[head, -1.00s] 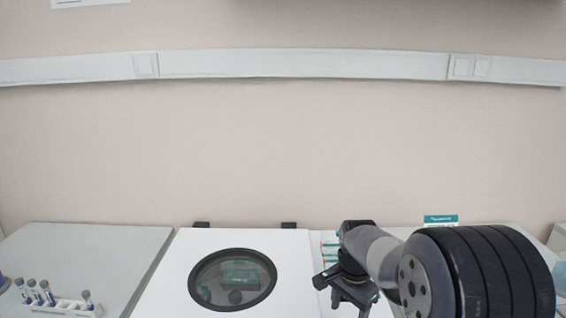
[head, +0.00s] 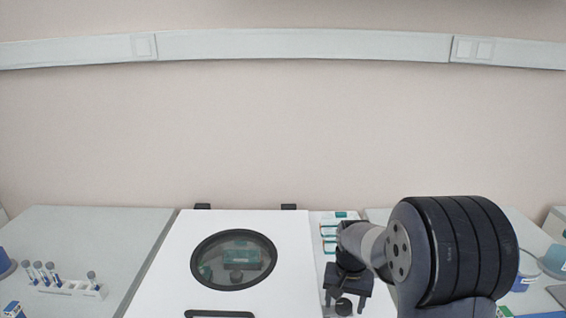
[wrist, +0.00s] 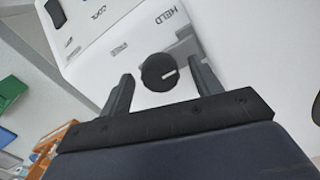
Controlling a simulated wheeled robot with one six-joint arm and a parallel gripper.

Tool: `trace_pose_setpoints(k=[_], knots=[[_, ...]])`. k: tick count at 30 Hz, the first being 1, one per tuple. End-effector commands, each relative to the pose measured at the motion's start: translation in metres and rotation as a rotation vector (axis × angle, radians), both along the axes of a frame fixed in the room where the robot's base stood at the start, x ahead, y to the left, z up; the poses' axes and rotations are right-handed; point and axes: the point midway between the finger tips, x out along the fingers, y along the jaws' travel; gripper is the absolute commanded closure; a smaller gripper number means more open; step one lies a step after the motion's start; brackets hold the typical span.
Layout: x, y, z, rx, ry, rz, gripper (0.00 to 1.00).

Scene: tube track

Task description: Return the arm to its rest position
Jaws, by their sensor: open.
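My gripper (head: 346,298) hangs from my arm at the right of the head view, over the right part of the white machine. In the wrist view my gripper (wrist: 160,95) has its two fingers apart with nothing held between them. A round black knob (wrist: 159,72) with a white mark shows between and beyond the fingers; it also shows in the head view (head: 343,306), just below the gripper. I cannot tell the exact gap between the fingers and the knob.
The white machine's lid (head: 170,280) has a round dark-rimmed window and looks shut. A white rack (head: 70,287) with several tubes stands at left. Boxes with green labels (head: 329,232) stand behind my gripper. A blue-and-white container (head: 556,262) is at far right.

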Motion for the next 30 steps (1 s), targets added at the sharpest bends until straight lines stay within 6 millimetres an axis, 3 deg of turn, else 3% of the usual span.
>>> trace_pose_setpoints(k=[30], knots=[[-0.0002,-0.0009,0.0012,0.000,0.001,0.819,0.39]])
